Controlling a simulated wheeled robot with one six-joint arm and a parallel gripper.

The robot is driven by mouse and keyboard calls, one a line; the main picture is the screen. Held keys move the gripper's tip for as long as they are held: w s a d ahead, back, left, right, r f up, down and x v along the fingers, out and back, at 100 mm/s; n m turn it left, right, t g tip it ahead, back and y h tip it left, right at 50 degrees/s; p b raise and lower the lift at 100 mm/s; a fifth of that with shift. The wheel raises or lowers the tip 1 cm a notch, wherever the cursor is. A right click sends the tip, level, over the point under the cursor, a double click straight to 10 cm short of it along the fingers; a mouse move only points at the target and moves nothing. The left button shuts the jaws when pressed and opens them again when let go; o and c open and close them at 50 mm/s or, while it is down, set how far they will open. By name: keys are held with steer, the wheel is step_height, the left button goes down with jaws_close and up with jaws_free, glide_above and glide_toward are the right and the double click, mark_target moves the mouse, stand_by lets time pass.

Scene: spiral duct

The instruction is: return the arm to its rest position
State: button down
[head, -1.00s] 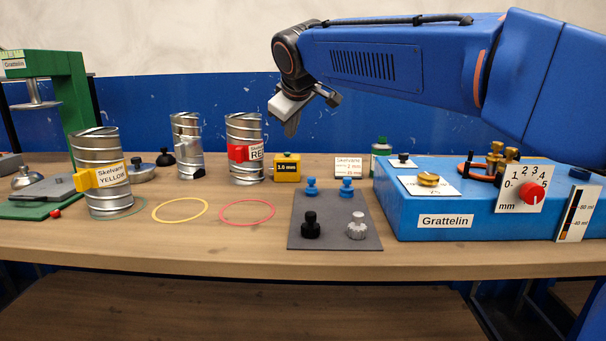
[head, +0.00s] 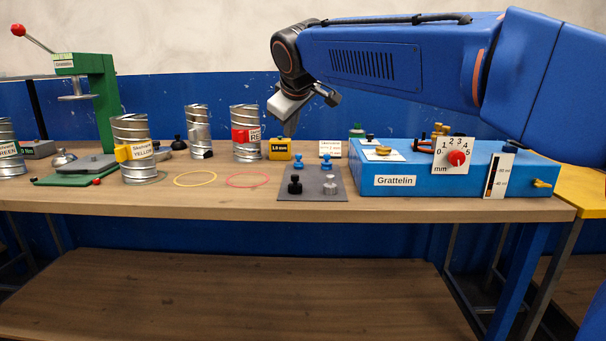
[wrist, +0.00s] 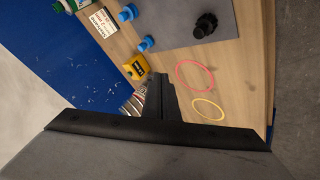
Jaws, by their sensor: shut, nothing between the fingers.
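My gripper (head: 290,127) hangs at the end of my blue arm, in the upper middle of the head view. It is shut and empty. In the picture it shows above the red-labelled duct (head: 246,146) and the yellow 1.0 mm block (head: 279,150). In the wrist view my gripper (wrist: 158,92) shows as dark shut fingers, partly covering a metal duct behind them. The arm reaches in from the right, over the blue Grattelin box (head: 400,182).
A yellow-labelled duct (head: 131,160), a plain duct (head: 197,133) and a green press (head: 100,90) stand on the left. A yellow ring (head: 195,180) and a red ring (head: 247,181) lie empty. A grey mat (head: 313,187) holds blue, black and grey knobs. A yellow table (head: 582,190) adjoins right.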

steer(key=s+d+f+m+g, duration=0.1)
steer(key=s+d+f+m, duration=0.1)
steer(key=s+d+f, duration=0.4)
steer(key=s+d+f+m+h, duration=0.1)
steer(key=s+d+f, duration=0.1)
steer(key=s+d, duration=0.5)
steer(key=s+d+f+m+g, duration=0.1)
steer(key=s+d+f+m, duration=0.2)
steer(key=d, duration=0.6)
steer(key=s+d+f+m+g, duration=0.1)
steer(key=s+d+f, duration=0.4)
steer(key=s+f, duration=0.5)
steer(key=s+d+f+m+g, duration=0.1)
steer(key=s+d+f+m, duration=0.3)
steer(key=s+f, duration=0.7)
steer(key=shift+s+d+f+h, duration=0.15)
steer(key=shift+s+d+h, duration=0.15)
steer(key=shift+s+d, duration=0.35)
